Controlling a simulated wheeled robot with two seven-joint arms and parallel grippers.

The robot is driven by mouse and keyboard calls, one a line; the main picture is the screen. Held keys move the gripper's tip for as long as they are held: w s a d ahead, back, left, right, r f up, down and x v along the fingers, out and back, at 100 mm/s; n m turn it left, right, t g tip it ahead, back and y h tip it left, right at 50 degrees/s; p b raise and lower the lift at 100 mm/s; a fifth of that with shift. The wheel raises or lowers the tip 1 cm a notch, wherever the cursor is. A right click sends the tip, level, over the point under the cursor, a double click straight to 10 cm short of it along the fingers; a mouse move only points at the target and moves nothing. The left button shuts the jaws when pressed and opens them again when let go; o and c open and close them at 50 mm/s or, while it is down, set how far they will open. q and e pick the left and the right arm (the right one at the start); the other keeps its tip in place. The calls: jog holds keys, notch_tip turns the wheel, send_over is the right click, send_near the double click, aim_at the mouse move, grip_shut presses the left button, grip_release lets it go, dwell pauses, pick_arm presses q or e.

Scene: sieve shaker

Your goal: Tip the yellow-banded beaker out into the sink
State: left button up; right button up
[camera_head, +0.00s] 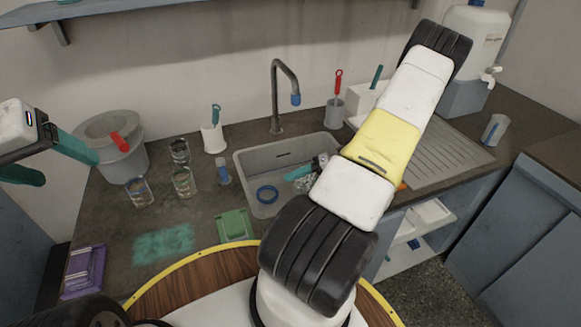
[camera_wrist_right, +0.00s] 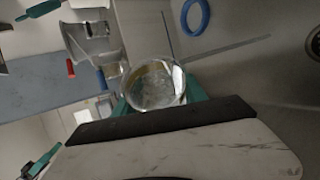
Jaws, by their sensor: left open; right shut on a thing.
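My right gripper (camera_head: 300,173) is over the right part of the grey sink (camera_head: 242,164), partly hidden by my own forearm. Its teal fingers are shut on a clear glass beaker (camera_wrist_right: 153,86), with the round mouth facing the right wrist camera. A yellowish tint shows in the glass; I cannot make out a clear band or tell how much liquid is inside. The held beaker also shows as a small glassy patch in the head view (camera_head: 303,184). My left gripper (camera_head: 68,167) is open and empty at the far left, beside the grey bucket.
Several glass beakers (camera_head: 184,182) stand on the counter left of the sink. A blue ring (camera_head: 267,194) lies in the sink under the faucet (camera_head: 283,95).

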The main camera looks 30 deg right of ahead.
jog(key=shift+w+d+r+m+g+y, duration=0.3)
jog(key=shift+w+d+r+m+y, duration=0.1)
jog(key=shift+d+m+y, duration=0.15)
dwell(0.9)
jog(key=shift+w+r+m+y, duration=0.1)
jog(key=shift+r+m+y, duration=0.25)
jog(key=shift+m+y, duration=0.2)
dwell(0.9)
jog(key=shift+s+a+f+n+h, duration=0.2)
jog(key=shift+f+n+h, duration=0.15)
jog(key=shift+n+h, duration=0.25)
jog(key=shift+s+a+f+n+h, duration=0.25)
jog(key=shift+a+n+h, duration=0.15)
jog(key=shift+w+f+t, duration=0.1)
jog(key=shift+f+t, duration=0.05)
jog(key=shift+t, duration=0.25)
